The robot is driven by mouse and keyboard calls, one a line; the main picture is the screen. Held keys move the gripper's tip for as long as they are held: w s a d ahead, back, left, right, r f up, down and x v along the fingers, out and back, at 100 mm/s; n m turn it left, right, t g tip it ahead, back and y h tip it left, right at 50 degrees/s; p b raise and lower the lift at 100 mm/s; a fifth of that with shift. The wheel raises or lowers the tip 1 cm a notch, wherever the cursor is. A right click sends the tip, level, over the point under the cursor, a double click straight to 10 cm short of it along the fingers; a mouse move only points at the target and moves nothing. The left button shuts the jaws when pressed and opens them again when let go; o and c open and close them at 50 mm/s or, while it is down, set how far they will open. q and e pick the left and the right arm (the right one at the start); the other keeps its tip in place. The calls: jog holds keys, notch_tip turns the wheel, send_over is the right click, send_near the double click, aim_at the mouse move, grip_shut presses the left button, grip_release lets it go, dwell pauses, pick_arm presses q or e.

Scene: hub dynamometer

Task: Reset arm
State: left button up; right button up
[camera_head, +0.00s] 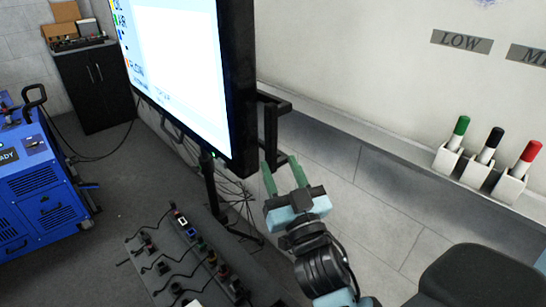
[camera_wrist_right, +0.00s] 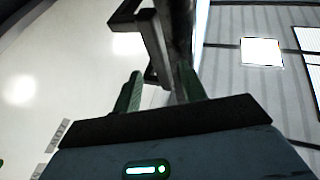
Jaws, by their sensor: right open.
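My right gripper (camera_head: 284,176) is raised in the middle of the head view, with its two green fingers spread apart and nothing between them. Its fingers also show in the right wrist view (camera_wrist_right: 160,92), with the dark mount of the screen beyond them. In the head view it is just right of the lower corner of the large screen (camera_head: 185,60). I cannot tell whether it touches the screen's mount (camera_head: 272,115). My left gripper is not in view.
Green, black and red markers (camera_head: 488,146) stand in white holders on the whiteboard (camera_head: 360,50) ledge at right. A dark board with connectors and cables (camera_head: 190,262) is below. A blue machine (camera_head: 42,185) and a black cabinet (camera_head: 95,85) stand at left. A dark rounded shape fills the lower right.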

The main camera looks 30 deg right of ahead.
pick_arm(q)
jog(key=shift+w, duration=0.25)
pick_arm(e)
jog(key=shift+s+a+f, duration=0.1)
jog(key=shift+s+f, duration=0.1)
jog(key=shift+s, duration=0.35)
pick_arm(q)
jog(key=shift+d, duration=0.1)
